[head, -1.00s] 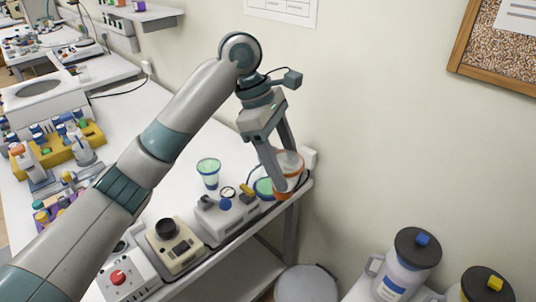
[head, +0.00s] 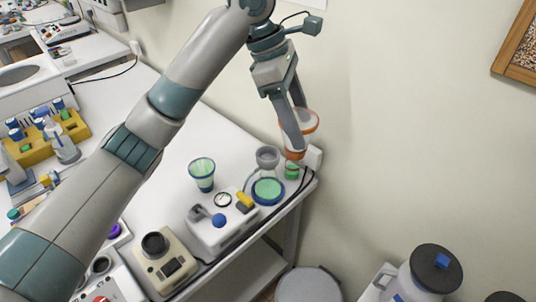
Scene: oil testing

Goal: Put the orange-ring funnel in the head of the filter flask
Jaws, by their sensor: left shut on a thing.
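The orange-ring funnel (head: 313,121) is clear with an orange rim and an orange lower part. My left gripper (head: 297,147) is shut on it and holds it above the far right corner of the bench. The filter flask (head: 268,186) stands on the bench just left of and below the funnel in the picture. It is clear, with a grey head (head: 267,155), a blue ring and green contents. The funnel shows to the right of the head, apart from it in the picture; the exact gap in depth is hard to tell. My right gripper is out of view.
A green-and-blue cup-like funnel (head: 202,172) stands left of the flask. A white pump box (head: 220,225) with a gauge and yellow knob is in front. A small green item (head: 292,171) stands near the wall. A cream device (head: 166,262) sits along the bench edge.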

